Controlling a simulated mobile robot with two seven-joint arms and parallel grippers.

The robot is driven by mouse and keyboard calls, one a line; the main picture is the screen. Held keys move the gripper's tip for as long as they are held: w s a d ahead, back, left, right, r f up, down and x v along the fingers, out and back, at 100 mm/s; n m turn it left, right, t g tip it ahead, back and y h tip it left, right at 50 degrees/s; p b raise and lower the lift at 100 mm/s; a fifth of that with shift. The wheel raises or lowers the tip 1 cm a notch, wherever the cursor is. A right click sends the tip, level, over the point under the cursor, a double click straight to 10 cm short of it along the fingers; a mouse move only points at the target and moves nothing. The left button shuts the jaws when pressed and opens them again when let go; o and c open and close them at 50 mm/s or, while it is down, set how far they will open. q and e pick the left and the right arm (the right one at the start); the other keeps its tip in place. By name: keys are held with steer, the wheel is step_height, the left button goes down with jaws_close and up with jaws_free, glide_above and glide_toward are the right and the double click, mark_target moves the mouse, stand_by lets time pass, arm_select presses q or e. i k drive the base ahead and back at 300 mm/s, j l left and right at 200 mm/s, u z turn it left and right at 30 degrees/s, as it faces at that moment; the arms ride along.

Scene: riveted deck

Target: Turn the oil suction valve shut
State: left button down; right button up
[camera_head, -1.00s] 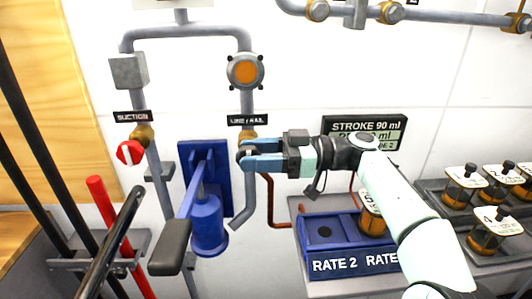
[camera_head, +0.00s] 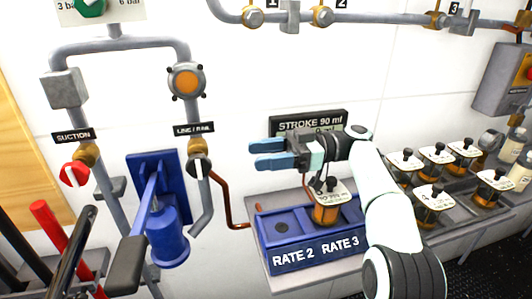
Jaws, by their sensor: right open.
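The suction valve is a red round knob (camera_head: 74,174) with a white bar, on a brass fitting below the SUCTION label (camera_head: 73,136) at the left. The line/rail valve, a black knob (camera_head: 199,167) with a pale bar, sits on the pipe to its right, below its own label (camera_head: 194,129). My right gripper (camera_head: 252,154) is open and empty, its blue fingers pointing left. It is to the right of the black knob and apart from it, far from the red knob. My left gripper is not in view.
A blue hand pump (camera_head: 168,238) with a long dark-gripped lever stands between the valves. A blue rack (camera_head: 258,217) holds a jar below my right gripper. Several lidded jars (camera_head: 436,154) stand at the right. A red bar (camera_head: 50,226) rises at lower left.

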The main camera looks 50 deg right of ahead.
mark_target(75, 175)
steer(key=k+j, duration=0.8)
steer(key=k, duration=0.05)
